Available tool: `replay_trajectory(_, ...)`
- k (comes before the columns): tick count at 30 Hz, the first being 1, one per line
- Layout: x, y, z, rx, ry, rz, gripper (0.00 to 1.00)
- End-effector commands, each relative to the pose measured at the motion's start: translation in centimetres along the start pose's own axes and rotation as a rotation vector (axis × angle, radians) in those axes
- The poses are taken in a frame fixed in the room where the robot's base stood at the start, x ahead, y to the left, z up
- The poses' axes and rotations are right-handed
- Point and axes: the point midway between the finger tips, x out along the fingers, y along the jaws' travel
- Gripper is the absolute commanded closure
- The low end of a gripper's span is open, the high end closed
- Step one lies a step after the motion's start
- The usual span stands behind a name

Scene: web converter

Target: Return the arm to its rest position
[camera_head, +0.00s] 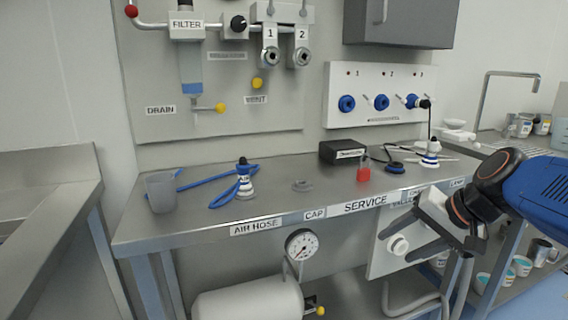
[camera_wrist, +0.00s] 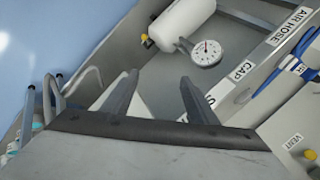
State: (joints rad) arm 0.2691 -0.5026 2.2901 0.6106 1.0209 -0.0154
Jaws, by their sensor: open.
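My gripper (camera_head: 420,232) is at the right of the head view, in front of the service bench's front edge. Its two dark fingers are spread apart with nothing between them. In the wrist view my gripper (camera_wrist: 155,95) shows both fingers apart and empty, with the bench front and the pressure gauge (camera_wrist: 206,52) beyond them. My blue and dark arm reaches in from the right edge of the head view.
A white tank (camera_head: 250,302) sits below. A white valve panel (camera_head: 388,262) stands close behind my gripper.

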Motion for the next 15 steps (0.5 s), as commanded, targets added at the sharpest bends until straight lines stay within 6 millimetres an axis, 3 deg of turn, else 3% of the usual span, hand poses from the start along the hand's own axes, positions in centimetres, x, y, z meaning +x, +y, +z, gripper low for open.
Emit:
replay_trajectory(1,0.2,0.8,2.0,-0.055,-0.008,0.038,0.47)
replay_trajectory(6,0.5,4.8,7.1,-0.243,-0.021,0.183,0.47)
replay_trajectory(10,0.5,8.0,10.0,-0.382,-0.022,0.282,0.47)
replay_trajectory(15,0.4,11.0,11.9,-0.514,-0.013,0.371,0.47)
